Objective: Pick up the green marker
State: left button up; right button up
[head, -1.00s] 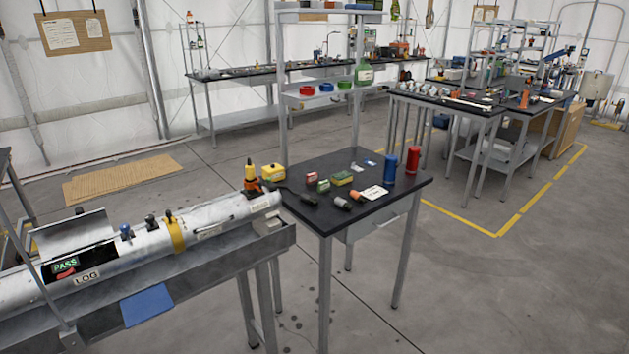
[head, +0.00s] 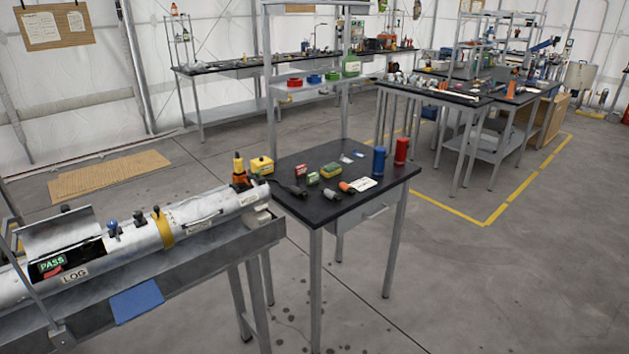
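I cannot make out a green marker for certain in the head view. On the small black-topped table (head: 330,212) lie a small green item (head: 312,178) and a green-and-yellow block (head: 331,170). Both are too small to identify surely. Neither of my grippers is in view.
A silver tube with PASS and LOG labels (head: 190,222) lies on a grey bench at the left. Red (head: 401,150) and blue (head: 379,160) cylinders stand on the small table. More workbenches stand behind. Grey floor is open at the front right.

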aim_at(313, 179)
jog(key=i+l+u, duration=0.15)
jog(key=u, duration=0.7)
jog(key=i+l+u, duration=0.15)
jog(key=l+u, duration=0.35)
jog(key=l, duration=0.6)
jog(key=l+u, duration=0.45)
jog(key=l, duration=0.65)
